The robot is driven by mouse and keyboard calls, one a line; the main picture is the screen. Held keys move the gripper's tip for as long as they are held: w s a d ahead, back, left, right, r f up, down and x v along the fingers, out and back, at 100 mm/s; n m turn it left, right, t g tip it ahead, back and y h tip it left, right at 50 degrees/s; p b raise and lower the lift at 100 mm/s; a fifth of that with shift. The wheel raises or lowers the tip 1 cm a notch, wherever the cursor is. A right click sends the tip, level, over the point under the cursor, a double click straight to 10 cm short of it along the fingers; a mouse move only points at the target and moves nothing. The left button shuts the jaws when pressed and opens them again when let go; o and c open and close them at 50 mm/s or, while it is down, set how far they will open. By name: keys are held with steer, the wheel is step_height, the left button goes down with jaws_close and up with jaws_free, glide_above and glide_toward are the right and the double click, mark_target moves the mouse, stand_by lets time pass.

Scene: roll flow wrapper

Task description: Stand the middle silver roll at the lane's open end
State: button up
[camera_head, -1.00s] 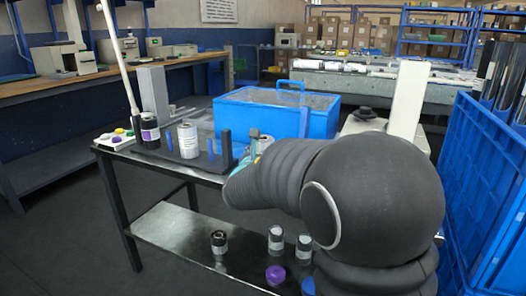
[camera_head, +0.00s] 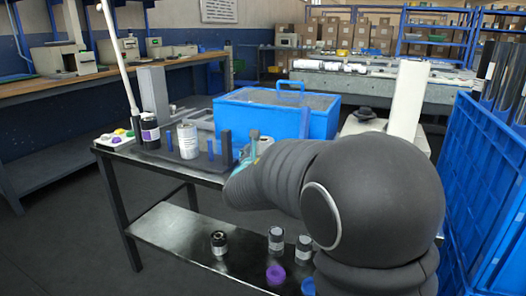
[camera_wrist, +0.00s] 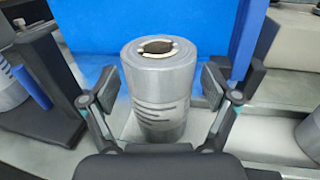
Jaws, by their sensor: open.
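In the wrist view a silver roll (camera_wrist: 158,100) stands upright between the fingers of my open gripper (camera_wrist: 150,92), with a gap on each side. Its top shows a pale ring around a dark hole. Another silver roll (camera_wrist: 310,138) is cut off at the right edge, and one (camera_wrist: 10,88) at the left edge beside a dark upright and a blue post. In the head view my gripper (camera_head: 254,148) is over the table's right part; my arm hides much there. The dark lane (camera_head: 207,169) with blue posts holds a silver roll (camera_head: 188,141).
A black roll (camera_head: 150,132) stands left of the lane, near a white tray of coloured caps (camera_head: 114,139). A blue crate (camera_head: 265,118) stands close behind my gripper. Rolls and a purple cap (camera_head: 275,274) are on the lower shelf. Tall blue crates (camera_head: 490,190) stand at the right.

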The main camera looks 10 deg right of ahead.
steer(key=b+v, duration=0.1)
steer(key=v, duration=1.1)
steer(key=s+d+f+m+g+h, duration=0.1)
steer(key=s+d+f+m+g, duration=0.2)
steer(key=s+d+m+g, duration=0.35)
steer(key=s+d+f+m+g, duration=0.3)
steer(key=s+d+m, duration=0.4)
steer(key=s+m, duration=0.3)
steer(key=s+a+f+m+y, duration=0.2)
steer(key=s+a+m+y, duration=0.2)
steer(key=s+m, duration=0.2)
steer(key=s+a+f+m+g+y, duration=0.1)
steer(key=s+a+f+m+y, duration=0.1)
steer(key=s+a+m+y, duration=0.2)
steer(key=s+m, duration=0.3)
steer(key=m, duration=0.1)
steer(key=shift+a+f+m, duration=0.15)
steer(key=shift+a+m, duration=0.15)
steer(key=shift+m, duration=0.05)
